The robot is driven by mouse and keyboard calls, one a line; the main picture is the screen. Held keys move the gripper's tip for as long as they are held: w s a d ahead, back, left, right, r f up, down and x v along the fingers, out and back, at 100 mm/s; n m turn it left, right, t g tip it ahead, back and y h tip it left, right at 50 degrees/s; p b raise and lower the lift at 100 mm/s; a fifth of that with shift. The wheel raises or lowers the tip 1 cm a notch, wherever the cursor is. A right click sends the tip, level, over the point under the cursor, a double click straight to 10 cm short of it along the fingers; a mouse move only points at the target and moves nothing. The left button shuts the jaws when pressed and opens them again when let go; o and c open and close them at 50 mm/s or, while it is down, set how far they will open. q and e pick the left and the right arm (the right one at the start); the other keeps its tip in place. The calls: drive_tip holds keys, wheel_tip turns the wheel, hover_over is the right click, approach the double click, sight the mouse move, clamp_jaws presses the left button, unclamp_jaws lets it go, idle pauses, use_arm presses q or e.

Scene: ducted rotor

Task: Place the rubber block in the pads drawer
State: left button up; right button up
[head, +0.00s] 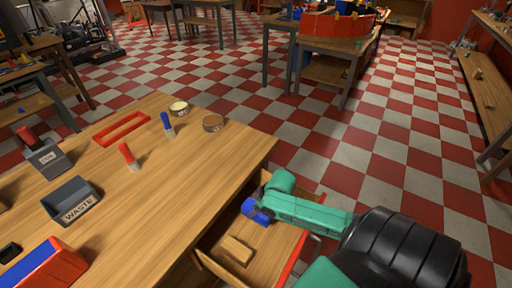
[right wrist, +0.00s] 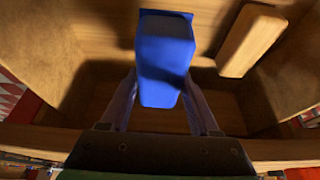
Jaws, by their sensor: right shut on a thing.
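The blue block (head: 256,210), which I take to be the rubber block, is held by my right gripper (head: 264,204). In the right wrist view the blue block (right wrist: 165,58) sits between the two fingers of the right gripper (right wrist: 162,88), which are shut on it. The open wooden drawer (head: 285,254) with a red front is under the right gripper, at the table's right side. The block is over the drawer's inside; I cannot tell whether it touches the floor. My left gripper is not in view.
A light wooden block (head: 237,250) lies in the same drawer; it also shows in the right wrist view (right wrist: 251,40).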

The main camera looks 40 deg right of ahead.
sight(267, 214)
wheel_tip(267, 214, down, 7)
drive_tip(key=shift+r+b, duration=0.2)
drive_tip(key=shift+b, duration=0.35)
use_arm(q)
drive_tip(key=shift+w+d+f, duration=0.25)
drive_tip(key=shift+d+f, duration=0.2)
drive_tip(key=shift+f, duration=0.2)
use_arm(e)
drive_tip(key=shift+f, duration=0.2)
drive_tip(key=o, duration=1.3)
use_arm(q)
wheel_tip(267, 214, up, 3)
drive_tip(key=p, duration=0.3)
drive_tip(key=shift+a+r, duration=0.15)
use_arm(e)
drive_tip(key=v, duration=1.2)
drive_tip(key=shift+r, duration=0.1)
use_arm(q)
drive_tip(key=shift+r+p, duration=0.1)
drive_tip(key=shift+p, duration=0.2)
use_arm(e)
drive_tip(key=shift+r, duration=0.1)
